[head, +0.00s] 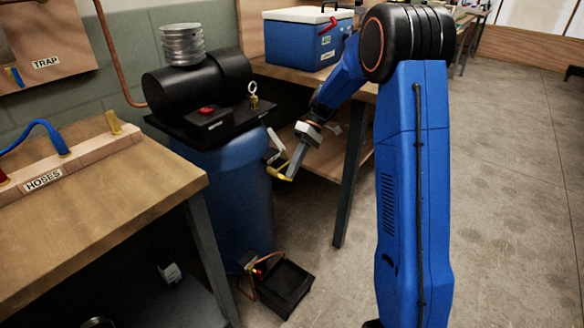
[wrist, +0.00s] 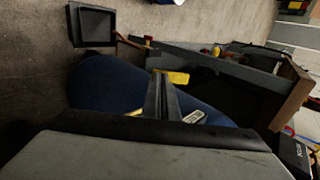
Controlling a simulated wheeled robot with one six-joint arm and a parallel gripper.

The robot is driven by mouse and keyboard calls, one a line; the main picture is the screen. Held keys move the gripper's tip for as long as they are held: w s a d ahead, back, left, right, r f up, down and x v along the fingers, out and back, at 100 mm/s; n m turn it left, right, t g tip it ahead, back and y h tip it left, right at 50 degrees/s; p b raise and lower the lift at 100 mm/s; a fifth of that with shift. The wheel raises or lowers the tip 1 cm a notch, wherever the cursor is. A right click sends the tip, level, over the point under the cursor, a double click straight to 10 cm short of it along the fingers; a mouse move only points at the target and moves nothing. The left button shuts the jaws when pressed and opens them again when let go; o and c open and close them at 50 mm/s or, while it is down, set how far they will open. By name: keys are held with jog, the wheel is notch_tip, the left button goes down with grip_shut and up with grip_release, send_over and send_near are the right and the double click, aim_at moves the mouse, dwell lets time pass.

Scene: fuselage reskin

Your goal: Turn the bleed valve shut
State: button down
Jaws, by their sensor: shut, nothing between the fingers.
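The blue tank (head: 235,190) stands on the floor between the two benches. Low at its base is a small red valve handle (head: 257,272) with a copper tube; I take this as the bleed valve. Whether it is turned open or shut is too small to tell. In the wrist view the red handle (wrist: 148,39) shows small, beyond the tank (wrist: 110,85). My gripper (head: 286,176), with yellow at its tips, is shut and empty beside the tank's upper right side, well above the valve. The gripper also shows in the wrist view (wrist: 171,78).
A black tray (head: 287,285) lies on the floor by the valve. A black motor (head: 195,85), a red switch (head: 206,111) and a brass ring fitting (head: 253,97) top the tank. The HOSES bench (head: 130,190) is left; a bench leg (head: 350,175) stands right. Floor at right is clear.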

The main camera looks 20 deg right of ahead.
jog(key=shift+f+g+y, duration=0.6)
jog(key=shift+f+y, duration=0.2)
jog(key=shift+f, duration=1.05)
